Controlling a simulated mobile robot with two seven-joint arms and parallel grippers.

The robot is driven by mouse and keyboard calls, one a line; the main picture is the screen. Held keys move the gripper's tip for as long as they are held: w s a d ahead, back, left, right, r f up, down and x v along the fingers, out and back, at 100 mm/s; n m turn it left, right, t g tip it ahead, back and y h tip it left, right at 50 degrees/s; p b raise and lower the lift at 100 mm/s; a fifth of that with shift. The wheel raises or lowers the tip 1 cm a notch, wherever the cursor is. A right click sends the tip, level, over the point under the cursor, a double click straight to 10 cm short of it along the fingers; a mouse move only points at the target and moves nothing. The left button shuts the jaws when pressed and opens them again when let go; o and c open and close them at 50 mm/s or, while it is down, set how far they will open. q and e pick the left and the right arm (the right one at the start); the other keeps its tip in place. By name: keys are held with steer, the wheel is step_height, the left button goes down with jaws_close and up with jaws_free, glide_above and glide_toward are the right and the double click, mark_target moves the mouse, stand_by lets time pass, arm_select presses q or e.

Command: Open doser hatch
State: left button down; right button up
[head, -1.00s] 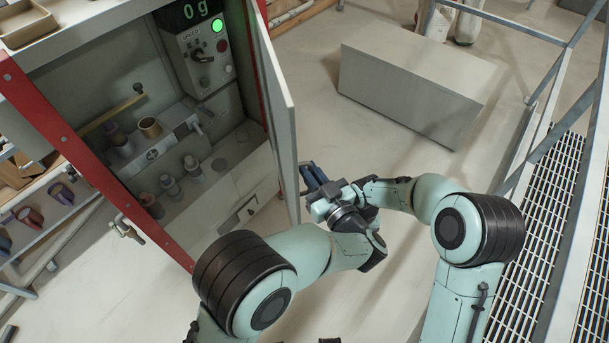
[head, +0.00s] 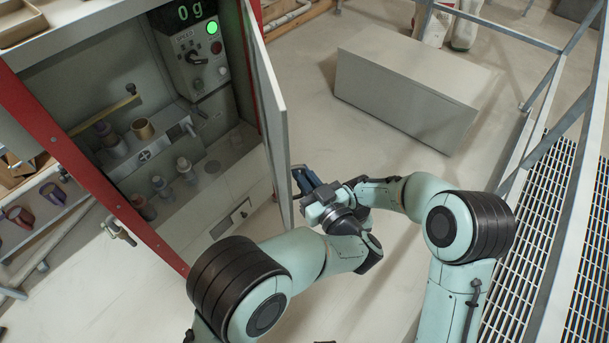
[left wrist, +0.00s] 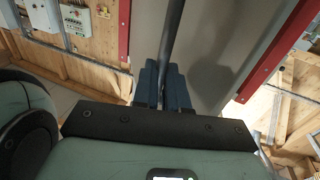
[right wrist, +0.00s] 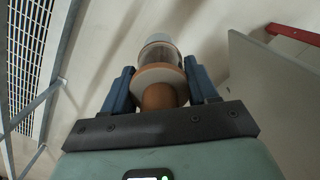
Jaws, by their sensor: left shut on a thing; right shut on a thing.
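The doser cabinet (head: 215,190) stands at left in the head view with its front open. Its grey door (head: 268,115) is swung out to the right, which bares the inside. My left gripper (head: 304,181) is at the door's outer edge in the head view. My right gripper (right wrist: 160,88) is shut on a clear jar with an orange-brown rim and round knob (right wrist: 159,82). In the head view the right fingers and jar are hidden.
Inside the cabinet are several small bottles (head: 184,168), a control box with a green light (head: 195,52) and a lower panel with a handle (head: 231,218). A grey box (head: 405,92) stands on the floor behind. Metal railing (head: 545,95) and grating run along the right.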

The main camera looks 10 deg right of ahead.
arm_select(q)
steer(key=c, duration=1.2)
jaws_free()
steer(key=shift+s+d+f, duration=0.1)
steer(key=shift+s+d, duration=0.05)
arm_select(e)
steer(key=shift+s, duration=0.1)
arm_select(q)
steer(key=shift+o, duration=0.2)
